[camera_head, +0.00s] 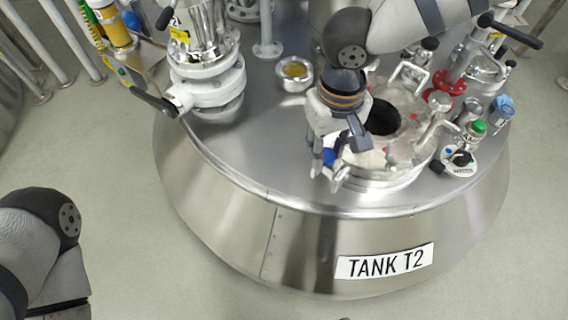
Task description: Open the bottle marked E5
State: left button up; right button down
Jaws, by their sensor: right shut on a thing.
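I cannot tell whether this is a bottle cap. No E5 mark is readable in the head view. A small bottle with a green cap (479,127) stands at the right on the tank top, its label too small to read. My left arm shows at the lower left, but its gripper is out of view.
A metal cup (294,72) stands behind. A white flanged valve (207,80) is at the left, a red flange (449,82) and blue-topped item (502,107) at the right.

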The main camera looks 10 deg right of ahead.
jog(key=b, duration=0.3)
send_over(287, 169)
jog(key=f, duration=0.7)
jog(key=shift+s+d, duration=0.1)
jog(key=shift+d, duration=0.1)
jog(key=f, duration=0.1)
jog(key=f+b, duration=0.1)
jog(key=f, duration=0.1)
jog(key=shift+a+f+b, duration=0.25)
jog(key=shift+f+b, duration=0.15)
jog(key=shift+r, duration=0.15)
pick_arm(q)
jog(key=shift+g, duration=0.3)
jog(key=f, duration=0.1)
jog(key=s+f, duration=0.1)
jog(key=f, duration=0.2)
jog(key=shift+s+d+f, duration=0.1)
jog(key=shift+s+f, duration=0.1)
jog(key=shift+s, duration=0.05)
pick_arm(e)
jog(key=c, duration=1.3)
grip_release()
pick_arm(q)
jog(key=r+p, duration=0.1)
jog(key=p, duration=0.1)
jog(key=w+r+p, duration=0.1)
jog(key=r+p, duration=0.1)
pick_arm(e)
notch_tip(287, 169, up, 12)
